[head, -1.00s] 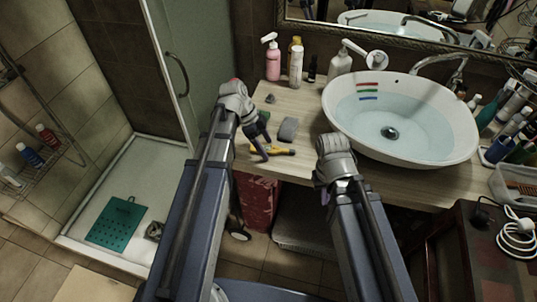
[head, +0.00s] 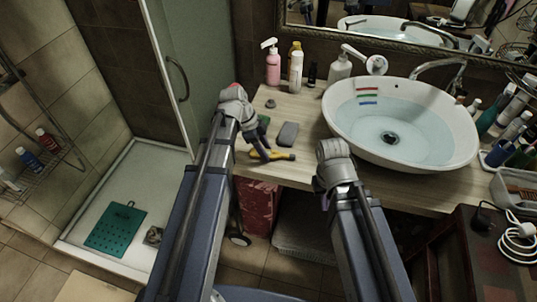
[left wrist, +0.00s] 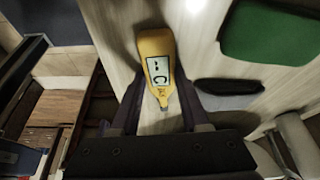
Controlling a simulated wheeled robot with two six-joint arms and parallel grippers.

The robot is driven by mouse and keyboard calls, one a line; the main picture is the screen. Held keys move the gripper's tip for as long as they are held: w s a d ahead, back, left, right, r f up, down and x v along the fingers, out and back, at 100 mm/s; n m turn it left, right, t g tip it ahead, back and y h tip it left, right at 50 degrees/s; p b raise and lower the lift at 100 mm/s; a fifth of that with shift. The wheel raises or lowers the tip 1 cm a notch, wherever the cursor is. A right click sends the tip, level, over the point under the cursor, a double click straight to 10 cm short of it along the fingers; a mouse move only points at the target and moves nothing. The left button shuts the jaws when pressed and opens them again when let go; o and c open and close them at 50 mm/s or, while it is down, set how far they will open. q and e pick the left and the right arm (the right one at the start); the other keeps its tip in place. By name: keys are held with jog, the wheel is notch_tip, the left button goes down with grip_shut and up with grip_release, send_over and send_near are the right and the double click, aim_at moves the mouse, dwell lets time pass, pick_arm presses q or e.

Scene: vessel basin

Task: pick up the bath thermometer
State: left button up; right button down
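The bath thermometer is yellow with a pale display panel (left wrist: 158,68). In the left wrist view it lies on the wooden counter, its narrow end between my left gripper's two dark fingers (left wrist: 158,112), with a gap on each side. In the head view the thermometer (head: 284,156) lies near the counter's front edge, partly covered by my left gripper (head: 263,154). My left gripper is open and points down over it. My right arm ends in front of the counter below the basin; its fingers are hidden.
A grey block (head: 288,133) and a green item (left wrist: 270,32) lie close to the thermometer. The water-filled basin (head: 460,145) stands to the right. Several bottles, including a pink one (head: 272,66), stand at the back. The counter's front edge is close.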

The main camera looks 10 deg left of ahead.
pick_arm(q)
grip_shut()
dwell(0.3)
notch_tip(320, 180, up, 10)
jog(key=p, duration=1)
jog(key=shift+r, duration=0.15)
